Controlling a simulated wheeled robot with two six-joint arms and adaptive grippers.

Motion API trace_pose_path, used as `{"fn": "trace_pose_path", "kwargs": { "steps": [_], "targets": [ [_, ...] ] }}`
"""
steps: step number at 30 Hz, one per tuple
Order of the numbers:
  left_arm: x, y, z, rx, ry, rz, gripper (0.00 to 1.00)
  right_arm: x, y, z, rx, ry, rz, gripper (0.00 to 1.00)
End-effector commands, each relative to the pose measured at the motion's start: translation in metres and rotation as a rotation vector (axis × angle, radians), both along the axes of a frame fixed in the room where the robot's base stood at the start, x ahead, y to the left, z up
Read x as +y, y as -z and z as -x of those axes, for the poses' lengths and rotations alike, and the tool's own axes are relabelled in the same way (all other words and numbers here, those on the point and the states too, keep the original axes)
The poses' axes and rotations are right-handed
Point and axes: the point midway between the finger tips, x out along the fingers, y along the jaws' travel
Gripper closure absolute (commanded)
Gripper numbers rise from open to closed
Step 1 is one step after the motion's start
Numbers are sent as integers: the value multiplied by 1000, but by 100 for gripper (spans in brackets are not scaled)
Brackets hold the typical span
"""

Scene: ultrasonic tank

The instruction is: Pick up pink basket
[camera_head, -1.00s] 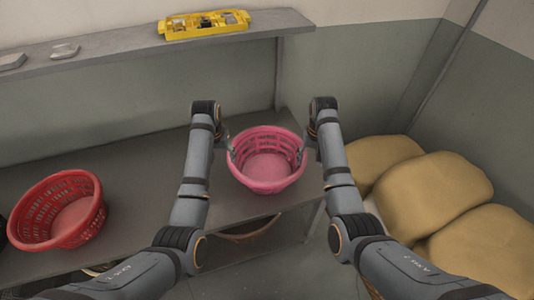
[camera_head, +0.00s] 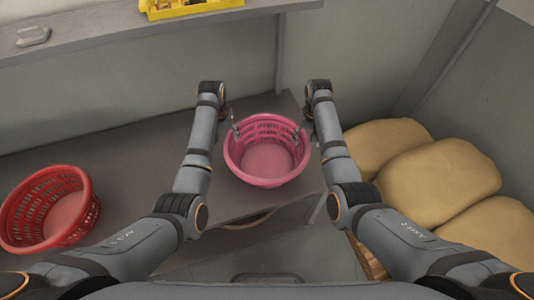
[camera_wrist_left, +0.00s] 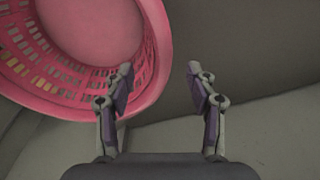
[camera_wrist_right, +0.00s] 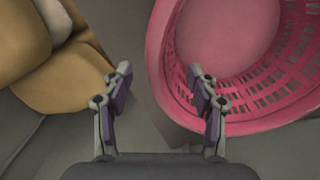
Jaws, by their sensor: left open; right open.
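The pink basket (camera_head: 267,170) stands upright on the grey lower shelf, between my two arms. My left gripper (camera_head: 236,128) is open at the basket's far left rim. In the left wrist view, the pink basket (camera_wrist_left: 85,25) fills the upper left, and its rim runs between the fingers (camera_wrist_left: 159,72). My right gripper (camera_head: 299,131) is open at the far right rim. In the right wrist view, the basket (camera_wrist_right: 225,35) is at the upper right, with its rim between the fingers (camera_wrist_right: 160,75). I cannot tell whether any finger touches the basket.
A red basket (camera_head: 50,208) stands on the same lower shelf (camera_head: 130,165) at left. An upper shelf (camera_head: 100,38) carries a yellow tray (camera_head: 195,8) and a small grey piece (camera_head: 33,36). Tan sacks (camera_head: 440,180) are piled at right, close to my right arm.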

Motion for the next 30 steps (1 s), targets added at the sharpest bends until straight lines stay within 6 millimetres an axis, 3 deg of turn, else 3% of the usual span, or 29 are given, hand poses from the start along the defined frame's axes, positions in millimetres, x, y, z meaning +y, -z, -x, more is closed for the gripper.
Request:
{"fn": "trace_pose_path", "kwargs": {
  "steps": [3, 9, 21, 23, 30],
  "targets": [
    [0, 21, -3, 2, 1, 0, 43, 0, 22, 1, 3, 0, 0, 41],
    [-1, 46, -7, 1, 1, 1, 43, 0, 47, 0, 1, 0, 0, 41],
    [-1, 54, -8, -2, 0, 1, 43, 0, 55, 0, -1, 0, 0, 41],
    [-1, 54, -8, -2, 0, 1, 49, 0, 55, 0, -1, 0, 0, 46],
    [-1, 54, -8, -1, 0, 1, 81, 0, 55, 0, -1, 0, 0, 79]
  ]
}}
